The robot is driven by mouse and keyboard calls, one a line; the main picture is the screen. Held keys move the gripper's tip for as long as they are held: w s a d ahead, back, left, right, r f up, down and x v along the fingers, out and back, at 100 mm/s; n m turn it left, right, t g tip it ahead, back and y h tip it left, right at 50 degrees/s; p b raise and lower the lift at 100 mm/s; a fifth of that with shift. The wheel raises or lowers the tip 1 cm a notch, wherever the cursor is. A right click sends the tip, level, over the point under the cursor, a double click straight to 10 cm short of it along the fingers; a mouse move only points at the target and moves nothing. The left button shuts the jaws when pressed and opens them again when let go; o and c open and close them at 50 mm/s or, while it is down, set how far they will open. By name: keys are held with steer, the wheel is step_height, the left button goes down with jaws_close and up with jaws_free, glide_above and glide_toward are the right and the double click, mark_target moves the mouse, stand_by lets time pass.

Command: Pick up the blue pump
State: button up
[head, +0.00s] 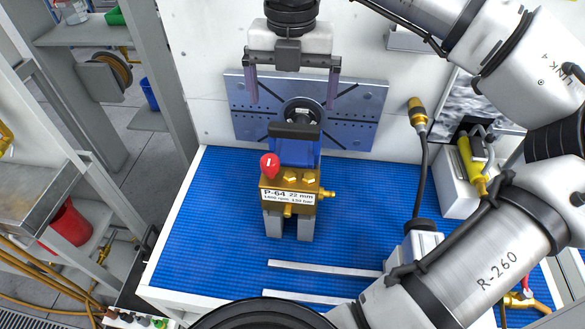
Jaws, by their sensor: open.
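The blue pump (293,153) sits upright on the blue mat of the bench. It has a blue body with a black handle on top, a brass front block with a red knob, and a label reading P-64. Grey legs show below the block. My gripper (292,97) is above and behind the pump in the picture, with its two fingers spread wide apart and nothing between them touching the pump that I can see. The back of the pump is hidden.
A grey slotted plate (362,105) with a round fitting stands behind the pump. Metal rails (325,267) lie on the mat (205,225) in front. A yellow-tipped cable (418,112) and a white box (457,190) are at right. The mat left of the pump is clear.

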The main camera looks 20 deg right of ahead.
mark_target(293, 129)
step_height(293, 129, down, 5)
steer(key=shift+w+f+b, duration=0.1)
steer(key=shift+f+b, duration=0.05)
steer(key=shift+b, duration=1.05)
steer(key=shift+s+d+f+b, duration=0.15)
steer(key=shift+f+b, duration=1.1)
steer(key=shift+f, duration=1.4)
steer(key=shift+r, duration=0.1)
steer(key=shift+c, duration=0.3)
steer(key=c, duration=1.4)
steer(key=shift+r, duration=0.1)
